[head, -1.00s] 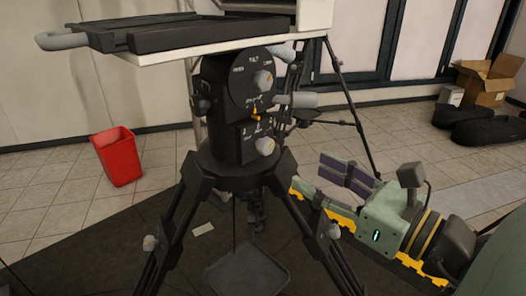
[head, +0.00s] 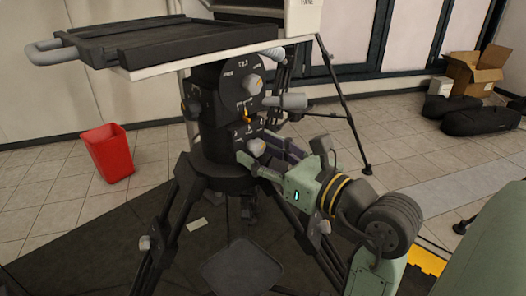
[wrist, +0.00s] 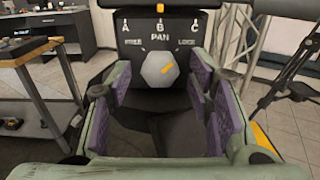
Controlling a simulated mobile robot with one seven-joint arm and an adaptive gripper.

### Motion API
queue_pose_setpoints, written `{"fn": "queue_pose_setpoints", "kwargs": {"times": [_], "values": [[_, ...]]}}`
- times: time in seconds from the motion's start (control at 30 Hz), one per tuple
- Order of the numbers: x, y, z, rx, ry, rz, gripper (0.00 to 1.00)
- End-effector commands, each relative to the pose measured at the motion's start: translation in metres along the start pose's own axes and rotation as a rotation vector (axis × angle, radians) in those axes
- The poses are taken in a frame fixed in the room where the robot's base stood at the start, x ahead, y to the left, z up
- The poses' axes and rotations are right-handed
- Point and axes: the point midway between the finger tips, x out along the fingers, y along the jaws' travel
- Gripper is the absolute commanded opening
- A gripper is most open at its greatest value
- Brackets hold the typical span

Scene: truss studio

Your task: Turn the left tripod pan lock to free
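The pan lock is a grey faceted knob (wrist: 160,69) in the wrist view, on a black panel marked PAN, with FREE at left and LOCK at right. Its orange mark points up and right, toward the LOCK side. In the head view the knob (head: 256,147) sits low on the black tripod head (head: 215,125). My gripper (head: 263,155) is in front of it, coming from the right. In the wrist view my gripper (wrist: 161,88) is open, with purple pads left and right of the knob. Gaps show between pads and knob; contact is not visible.
A tilt knob (head: 253,82) and an orange lever (head: 247,115) sit above. A black tray (head: 150,42) overhangs the head. The tripod legs (head: 168,235) spread below. A red bin (head: 108,153) stands at left; a cardboard box (head: 475,72) and black bags (head: 480,118) lie at back right.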

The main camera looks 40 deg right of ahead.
Motion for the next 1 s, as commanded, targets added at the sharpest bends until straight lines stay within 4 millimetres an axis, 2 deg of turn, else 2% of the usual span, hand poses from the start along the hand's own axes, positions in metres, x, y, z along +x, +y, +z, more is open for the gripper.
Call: {"fn": "queue_pose_setpoints", "kwargs": {"times": [0.07,0.7,1.0], "values": [[-0.0002,0.0000,0.0000,0.000,0.000,0.000,0.42],[-0.0004,0.0002,0.0001,0.000,0.000,0.001,0.00],[-0.0003,0.0002,-0.0022,-0.036,0.000,0.001,0.00]]}}
